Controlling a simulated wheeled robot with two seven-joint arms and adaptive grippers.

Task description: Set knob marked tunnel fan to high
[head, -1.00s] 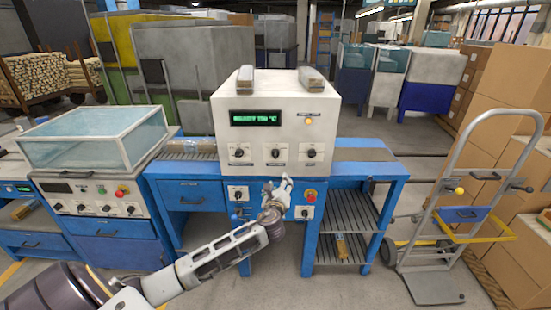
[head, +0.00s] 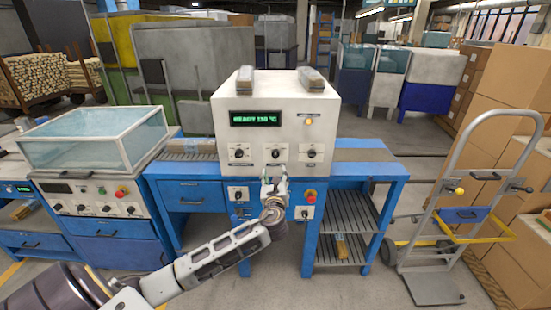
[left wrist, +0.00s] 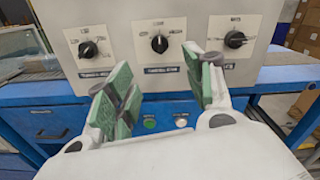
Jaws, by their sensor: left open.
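A white machine box (head: 255,100) carries a row of three black knobs with labels too small to read surely, so I cannot tell which is the tunnel fan. They are a left knob (head: 239,153), a middle knob (head: 276,153) and a right knob (head: 311,153). In the left wrist view, the middle knob (left wrist: 159,43) points up, and the left knob (left wrist: 88,48) and right knob (left wrist: 235,39) flank it. My left gripper (head: 273,184) is open and empty, just below and in front of the middle knob; its green-padded fingers (left wrist: 162,88) stand apart from it. My right gripper is out of view.
The box stands on a blue bench (head: 375,168) with lower knobs and a red button (head: 310,196). A green button (left wrist: 150,123) lies below the fingers. A clear-lidded machine (head: 95,135) is at left, a hand truck (head: 450,210) at right.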

